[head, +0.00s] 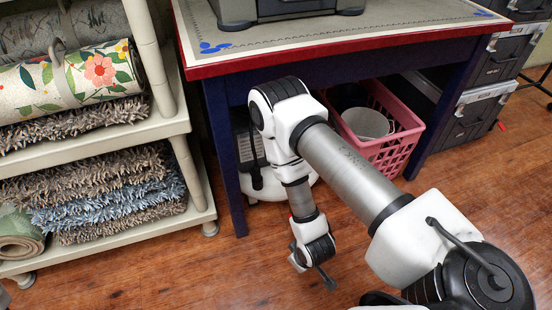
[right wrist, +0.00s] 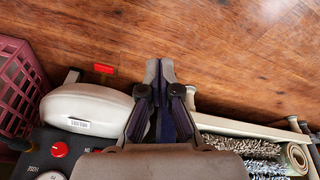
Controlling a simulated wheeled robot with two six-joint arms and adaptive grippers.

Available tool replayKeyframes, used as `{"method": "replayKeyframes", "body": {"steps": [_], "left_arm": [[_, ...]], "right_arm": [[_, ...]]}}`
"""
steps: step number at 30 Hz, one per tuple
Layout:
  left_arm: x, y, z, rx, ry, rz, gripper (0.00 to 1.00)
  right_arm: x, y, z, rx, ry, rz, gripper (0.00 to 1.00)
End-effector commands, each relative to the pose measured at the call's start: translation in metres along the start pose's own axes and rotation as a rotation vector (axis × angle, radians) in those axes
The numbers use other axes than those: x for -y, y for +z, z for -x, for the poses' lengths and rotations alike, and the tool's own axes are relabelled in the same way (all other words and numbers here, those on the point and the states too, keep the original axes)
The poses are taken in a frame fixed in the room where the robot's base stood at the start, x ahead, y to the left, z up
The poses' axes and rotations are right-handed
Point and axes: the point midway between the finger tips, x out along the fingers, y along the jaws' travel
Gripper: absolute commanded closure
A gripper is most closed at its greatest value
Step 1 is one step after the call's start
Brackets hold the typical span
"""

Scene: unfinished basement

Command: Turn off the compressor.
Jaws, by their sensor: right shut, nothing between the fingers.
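The compressor stands on the floor under the blue table, partly hidden by my right arm in the head view. There its dark panel (head: 246,150) shows left of the arm. In the right wrist view its white tank (right wrist: 85,108) lies left of my right gripper (right wrist: 158,72), and its black panel with a red knob (right wrist: 60,150) and part of a gauge (right wrist: 50,176) is at the lower left. A small red piece (right wrist: 103,68) shows just beyond the tank. My right gripper is shut and empty, its tips over the wood floor. My left gripper is out of view.
A pink basket (head: 395,150) with a white bucket (head: 366,123) stands right of the compressor. The table (head: 360,35) is overhead. A shelf (head: 110,225) with rugs stands left, and black cases (head: 485,100) are at right. The front floor is open.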

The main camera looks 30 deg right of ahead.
Motion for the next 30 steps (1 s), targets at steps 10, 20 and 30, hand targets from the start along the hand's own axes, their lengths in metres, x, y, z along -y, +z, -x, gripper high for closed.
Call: {"method": "replayKeyframes", "body": {"steps": [10, 20, 30], "left_arm": [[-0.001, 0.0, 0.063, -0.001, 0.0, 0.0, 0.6], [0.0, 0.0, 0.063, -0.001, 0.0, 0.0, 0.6], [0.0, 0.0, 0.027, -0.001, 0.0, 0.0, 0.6]], "right_arm": [[-0.118, -0.151, -0.02, -0.788, 1.046, 0.889, 1.0], [-0.126, -0.151, -0.005, -0.813, 1.28, 0.984, 1.0], [-0.135, -0.17, -0.017, -0.814, 1.28, 0.98, 1.0]]}}
